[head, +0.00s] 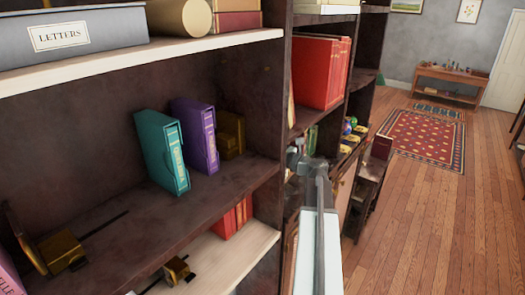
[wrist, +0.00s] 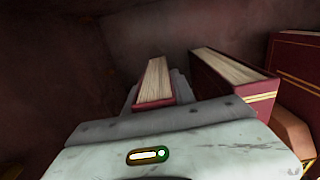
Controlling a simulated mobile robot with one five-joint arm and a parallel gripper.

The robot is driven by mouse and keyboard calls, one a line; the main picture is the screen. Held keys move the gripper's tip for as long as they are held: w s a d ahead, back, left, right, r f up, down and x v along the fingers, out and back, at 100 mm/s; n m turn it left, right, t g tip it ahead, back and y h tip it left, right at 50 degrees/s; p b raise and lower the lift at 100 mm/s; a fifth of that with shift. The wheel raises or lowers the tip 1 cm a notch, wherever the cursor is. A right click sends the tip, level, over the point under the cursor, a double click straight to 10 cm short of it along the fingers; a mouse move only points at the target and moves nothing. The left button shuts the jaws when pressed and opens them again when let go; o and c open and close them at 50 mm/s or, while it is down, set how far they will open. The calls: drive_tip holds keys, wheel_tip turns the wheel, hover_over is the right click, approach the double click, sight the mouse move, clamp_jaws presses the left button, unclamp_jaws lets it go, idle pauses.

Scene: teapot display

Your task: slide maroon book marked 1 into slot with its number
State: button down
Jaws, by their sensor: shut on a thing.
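In the wrist view, my gripper (wrist: 154,98) is shut on a narrow maroon book (wrist: 155,78), with a grey jaw on each side and its cream page edges facing up. No number shows on it. A thicker maroon book (wrist: 238,72) with gold lines stands just right of my gripper, apart from the held book. Another maroon book (wrist: 296,62) is at the far right. In the head view my gripper (head: 297,157) is at the shelf's right-hand upright; the held book cannot be made out there. No numbered slot can be made out.
A dark shelf wall closes off the left and back in the wrist view. In the head view, a teal book (head: 162,152) and a purple book (head: 195,135) stand on the middle shelf. Large red books (head: 318,72) stand above my gripper. Wooden floor (head: 425,215) is open at right.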

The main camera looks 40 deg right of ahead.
drive_tip(key=c, duration=1)
unclamp_jaws()
drive_tip(key=shift+o, duration=0.2)
drive_tip(key=v, duration=0.7)
drive_tip(key=shift+s, duration=0.35)
drive_tip(key=shift+d, duration=0.1)
